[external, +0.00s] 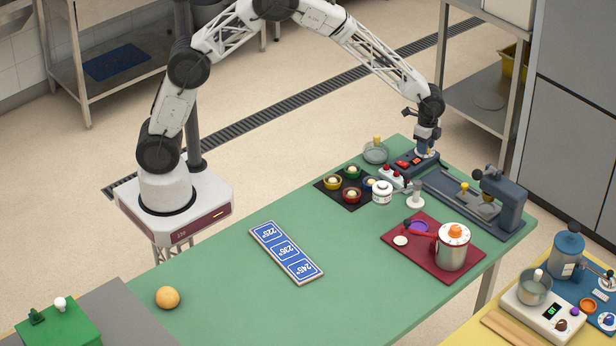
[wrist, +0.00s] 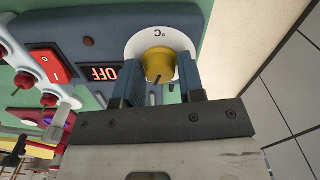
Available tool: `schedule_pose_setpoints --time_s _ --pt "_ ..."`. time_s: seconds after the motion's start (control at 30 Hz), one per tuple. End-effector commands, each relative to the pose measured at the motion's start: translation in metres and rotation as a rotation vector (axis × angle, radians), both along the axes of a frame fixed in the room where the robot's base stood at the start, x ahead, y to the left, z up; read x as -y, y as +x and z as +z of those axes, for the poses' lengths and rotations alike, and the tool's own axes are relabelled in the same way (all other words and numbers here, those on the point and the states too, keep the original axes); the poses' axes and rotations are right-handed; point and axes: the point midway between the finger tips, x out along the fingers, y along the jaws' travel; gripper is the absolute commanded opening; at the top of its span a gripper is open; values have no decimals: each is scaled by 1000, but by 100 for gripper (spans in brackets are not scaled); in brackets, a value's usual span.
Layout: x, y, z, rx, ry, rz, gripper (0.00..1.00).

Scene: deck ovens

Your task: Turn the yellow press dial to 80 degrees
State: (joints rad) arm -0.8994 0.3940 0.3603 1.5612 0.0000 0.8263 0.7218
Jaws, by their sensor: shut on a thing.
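The yellow press dial (wrist: 159,64) sits on a white round plate (wrist: 176,42) marked °C, on the blue-grey press panel (wrist: 110,20). In the wrist view my gripper (wrist: 162,82) has its two fingers on either side of the dial, shut on it.
A red rocker switch (wrist: 52,66) lies left of the display. The table's left-middle is mostly clear.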

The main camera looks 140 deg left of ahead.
Motion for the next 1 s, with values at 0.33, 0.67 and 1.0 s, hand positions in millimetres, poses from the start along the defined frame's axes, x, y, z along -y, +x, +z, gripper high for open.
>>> schedule_pose_setpoints --time_s 0.33,0.67,1.0 --pt "0 0 1 0 0 -4 12" --pt "0 0 0 0 0 -3 61" --pt "0 0 8 1 1 -3 61"
